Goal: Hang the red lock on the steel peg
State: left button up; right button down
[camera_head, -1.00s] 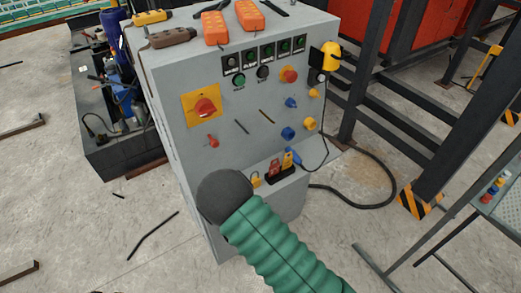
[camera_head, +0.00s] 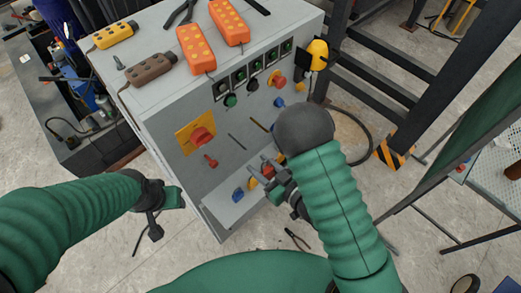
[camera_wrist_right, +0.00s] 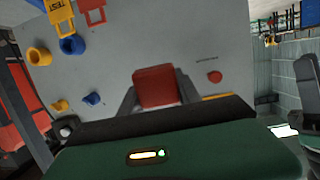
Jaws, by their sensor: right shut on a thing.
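My right gripper (camera_head: 268,175) is in front of the cabinet's lower front face, shut on a red block-shaped lock. In the right wrist view the red lock (camera_wrist_right: 155,87) sits between the two dark fingers, facing the grey panel. Its shackle cannot be made out. Two thin dark bars show on the panel, one left (camera_head: 237,142) and one right (camera_head: 258,125); I cannot tell whether either is the steel peg. My left gripper (camera_head: 165,197) hangs left of the cabinet, away from it, and its jaws are unclear.
The grey cabinet (camera_head: 165,110) carries orange pendants (camera_head: 197,50) on top. A red rotary switch (camera_head: 202,137) and a red knob (camera_head: 210,160) stick out of its front. A blue lock (camera_head: 238,195) is on the low ledge. Pliers (camera_head: 297,239) lie on the floor.

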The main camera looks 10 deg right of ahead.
aim_at(231, 144)
jog(key=shift+a+f+y+b, duration=0.1)
jog(key=shift+a+y+b, duration=0.2)
jog(key=shift+b, duration=0.5)
jog(key=shift+w+a+f+b, duration=0.2)
jog(key=shift+w+b, duration=0.25)
jog(key=shift+b, duration=0.2)
jog(key=shift+a+r+b+x, duration=0.1)
jog(key=shift+r+b+x, duration=0.15)
jog(key=shift+x, duration=0.9)
jog(key=shift+a+r+b+x, duration=0.1)
jog(key=shift+r+x, duration=0.15)
jog(key=shift+x, duration=0.9)
jog(key=shift+a+r+b+x, duration=0.1)
jog(key=shift+r+b+x, duration=0.15)
jog(key=shift+x, duration=0.85)
jog(key=shift+w+a, duration=0.15)
jog(key=shift+w, duration=0.1)
pick_arm(q)
jog(key=shift+s+d+f, duration=0.1)
jog(key=shift+f, duration=0.85)
jog(key=shift+s+d+f, duration=0.1)
jog(key=shift+f, duration=0.85)
pick_arm(e)
jog(key=shift+w+a+f, duration=0.25)
jog(key=shift+w, duration=0.15)
